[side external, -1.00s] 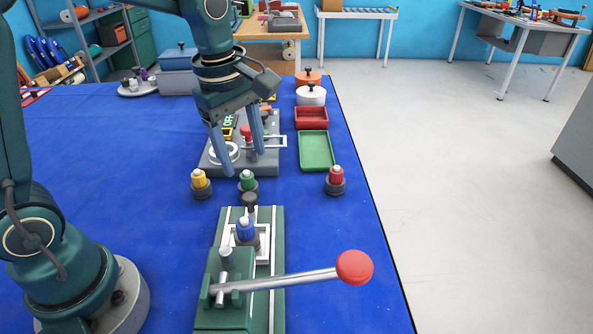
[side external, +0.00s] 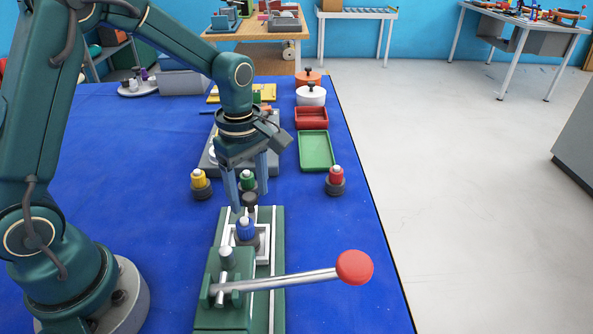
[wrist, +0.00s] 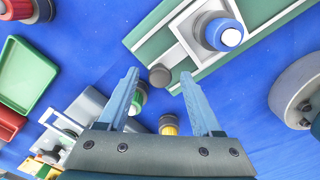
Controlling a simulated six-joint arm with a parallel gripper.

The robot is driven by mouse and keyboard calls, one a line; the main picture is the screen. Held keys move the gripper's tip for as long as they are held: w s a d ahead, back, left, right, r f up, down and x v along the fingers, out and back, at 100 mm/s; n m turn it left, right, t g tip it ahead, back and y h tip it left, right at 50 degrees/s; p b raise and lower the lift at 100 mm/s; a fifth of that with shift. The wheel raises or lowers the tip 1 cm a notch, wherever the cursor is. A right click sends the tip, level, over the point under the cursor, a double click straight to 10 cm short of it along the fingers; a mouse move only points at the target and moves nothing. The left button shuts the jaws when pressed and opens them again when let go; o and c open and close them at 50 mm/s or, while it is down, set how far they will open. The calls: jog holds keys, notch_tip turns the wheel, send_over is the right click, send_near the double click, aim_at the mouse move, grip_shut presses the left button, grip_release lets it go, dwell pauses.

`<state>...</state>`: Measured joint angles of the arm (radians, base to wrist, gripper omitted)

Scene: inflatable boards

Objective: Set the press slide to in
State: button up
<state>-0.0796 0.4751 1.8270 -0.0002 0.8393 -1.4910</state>
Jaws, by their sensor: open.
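The press is a long green base (side external: 225,318) with pale rails, a lever (side external: 290,281) and a red ball (side external: 354,267). Its slide is a white-edged plate (side external: 264,252) bearing a blue-topped peg in a dark holder (side external: 246,229); the slide also shows in the wrist view (wrist: 185,29). A dark round knob (side external: 249,199) is at the slide's far end. My gripper (side external: 249,207) is open and points down over the knob. In the wrist view the knob (wrist: 159,76) appears between the spread fingertips (wrist: 159,73); contact cannot be told.
Yellow (side external: 199,184), green (side external: 247,180) and red (side external: 336,181) pegs in dark holders stand beyond the press. The green one is close behind my fingers. A green tray (side external: 316,151), a red tray (side external: 311,118) and a grey panel (side external: 215,166) lie farther back. Blue tabletop is clear right of the press.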

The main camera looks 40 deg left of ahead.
grip_shut()
jog(key=shift+r, duration=0.1)
dwell(1.2)
